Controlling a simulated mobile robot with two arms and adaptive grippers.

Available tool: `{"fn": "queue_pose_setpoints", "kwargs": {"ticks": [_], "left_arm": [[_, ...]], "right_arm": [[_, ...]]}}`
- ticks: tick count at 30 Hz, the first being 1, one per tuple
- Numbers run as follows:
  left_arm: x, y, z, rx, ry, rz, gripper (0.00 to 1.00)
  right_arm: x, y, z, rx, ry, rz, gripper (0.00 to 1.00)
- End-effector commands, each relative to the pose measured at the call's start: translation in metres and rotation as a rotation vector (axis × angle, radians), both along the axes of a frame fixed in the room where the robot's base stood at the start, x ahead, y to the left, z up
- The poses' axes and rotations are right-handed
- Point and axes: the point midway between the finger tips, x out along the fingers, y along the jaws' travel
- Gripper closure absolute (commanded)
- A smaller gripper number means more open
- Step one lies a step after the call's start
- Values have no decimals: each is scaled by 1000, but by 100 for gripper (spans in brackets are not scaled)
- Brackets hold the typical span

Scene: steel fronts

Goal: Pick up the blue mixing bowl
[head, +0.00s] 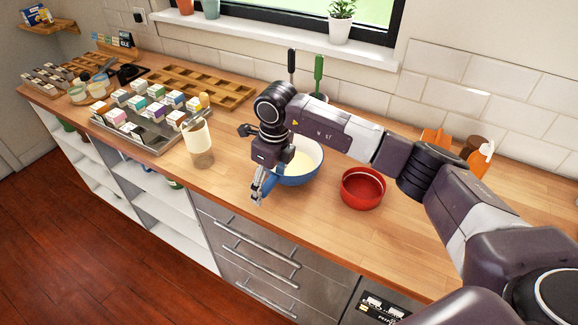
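The blue mixing bowl (300,178) stands on the wooden worktop near its front edge. Its outside is blue and its inside is cream. My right arm passes in front of it and hides part of its rim and inside. My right gripper (262,190) points down at the bowl's left side, close to the rim. Its fingers are small and seen from the side, so I cannot tell whether they touch the bowl or how far apart they are. My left gripper is not in view.
A red bowl (362,188) stands just right of the blue one. A clear container with a cream band (199,145) stands to the left. A tray of small boxes (150,143) and wooden organisers (190,83) lie further left. Drawers with bar handles (258,252) are below.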

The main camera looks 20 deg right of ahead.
Motion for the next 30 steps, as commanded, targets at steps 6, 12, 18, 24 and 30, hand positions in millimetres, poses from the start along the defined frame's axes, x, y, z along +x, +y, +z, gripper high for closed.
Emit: {"fn": "queue_pose_setpoints", "kwargs": {"ticks": [6,12,18,24,30], "left_arm": [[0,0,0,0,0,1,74],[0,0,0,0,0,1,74],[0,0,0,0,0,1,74],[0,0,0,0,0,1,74],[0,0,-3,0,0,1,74]], "right_arm": [[0,0,0,0,0,0,53],[0,0,0,1,-1,0,75],[1,0,2,1,-3,1,84],[1,0,2,2,-2,1,84],[1,1,8,2,-3,1,85]]}}
